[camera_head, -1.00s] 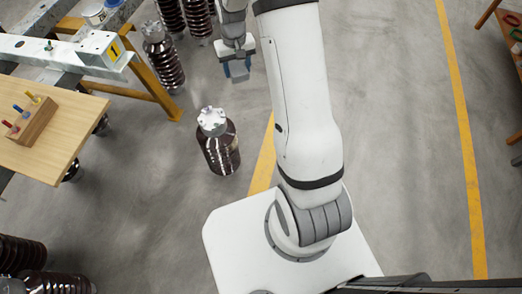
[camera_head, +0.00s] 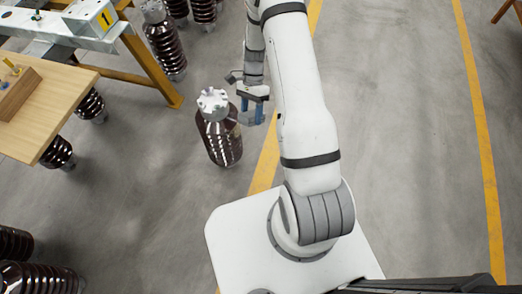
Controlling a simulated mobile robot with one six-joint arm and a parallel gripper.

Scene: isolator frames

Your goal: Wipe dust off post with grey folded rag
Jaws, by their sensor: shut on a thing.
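The post (camera_head: 219,140) is a dark brown, glossy, ribbed insulator with a pale metal cap (camera_head: 212,101) on top. It stands upright on the floor left of my arm. My gripper (camera_head: 252,117), with blue fingers, is just right of the post's upper part. It is shut on the grey folded rag, which is small and mostly hidden between the fingers. I cannot tell whether the rag touches the post. Dust on the post is too fine to see.
A wooden table top (camera_head: 62,105) and a steel beam on a yellow trestle (camera_head: 152,68) stand at the left. Other brown insulators (camera_head: 165,45) stand behind and at the lower left (camera_head: 40,278).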

